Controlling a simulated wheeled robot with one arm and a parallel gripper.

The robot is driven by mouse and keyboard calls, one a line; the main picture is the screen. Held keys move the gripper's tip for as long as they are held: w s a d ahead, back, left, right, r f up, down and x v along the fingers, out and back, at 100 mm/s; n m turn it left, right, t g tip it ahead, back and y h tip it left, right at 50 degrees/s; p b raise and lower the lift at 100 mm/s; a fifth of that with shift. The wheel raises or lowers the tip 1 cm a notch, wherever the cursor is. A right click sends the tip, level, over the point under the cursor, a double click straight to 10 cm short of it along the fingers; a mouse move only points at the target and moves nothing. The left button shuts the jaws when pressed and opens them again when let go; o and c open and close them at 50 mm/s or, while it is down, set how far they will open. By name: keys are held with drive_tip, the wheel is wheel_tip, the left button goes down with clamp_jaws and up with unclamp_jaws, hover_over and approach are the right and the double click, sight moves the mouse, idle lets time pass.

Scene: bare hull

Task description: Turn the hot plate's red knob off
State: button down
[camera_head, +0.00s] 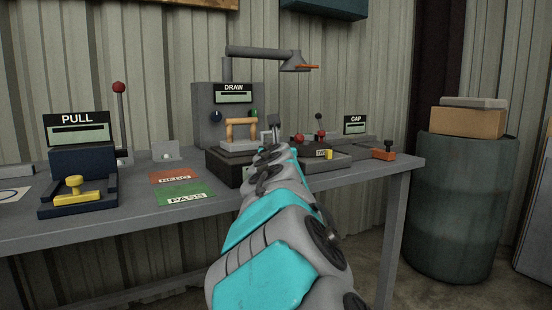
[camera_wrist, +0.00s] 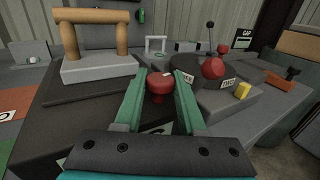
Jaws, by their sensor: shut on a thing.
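The red knob (camera_wrist: 160,84) sits between the two green fingers of my gripper (camera_wrist: 160,92) in the wrist view. The fingers are shut on it, one at each side. A dark flat base (camera_wrist: 90,125) lies below and left of the knob. I cannot tell which part is the hot plate's top, and no mark showing the knob's setting is readable. In the head view my gripper (camera_head: 284,153) is over the middle of the bench, with my forearm hiding part of the apparatus.
A wooden handle (camera_wrist: 95,38) stands close left of my gripper. A red ball (camera_wrist: 213,68) and a black-tipped lever stand close right. The bench (camera_head: 130,228) also holds a PULL device (camera_head: 78,170) and red and green cards. A drum (camera_head: 462,205) stands at right.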

drive_tip(key=shift+d+f+n+y+b, duration=0.1)
drive_tip(key=shift+f+n+y+b, duration=0.15)
drive_tip(key=shift+n+y+b, duration=0.7)
drive_tip(key=n+g+y+b, duration=0.1)
drive_tip(key=y+b, duration=0.1)
drive_tip(key=n+y+b, duration=0.1)
drive_tip(key=y+b, duration=0.1)
drive_tip(key=shift+w+d+f+g, duration=0.1)
drive_tip(key=shift+g, duration=0.3)
drive_tip(key=n+g+y+b, duration=0.1)
drive_tip(key=n+y, duration=0.1)
drive_tip(key=shift+y, duration=0.35)
drive_tip(key=n+g+y, duration=0.2)
drive_tip(key=shift+r+g+y, duration=0.3)
drive_tip(key=shift+r, duration=0.05)
drive_tip(key=shift+r+n+g+y+p, duration=0.1)
drive_tip(key=shift+n+g+y+p, duration=0.25)
drive_tip(key=shift+n+g+y, duration=1)
drive_tip(key=shift+a+n+g+y+p, duration=0.2)
drive_tip(key=shift+n+g+y+p, duration=0.3)
drive_tip(key=shift+g, duration=0.65)
drive_tip(key=c, duration=0.5)
unclamp_jaws()
drive_tip(key=shift+m+t+h+b, duration=0.65)
drive_tip(key=shift+t+h, duration=0.2)
drive_tip(key=shift+t, duration=0.25)
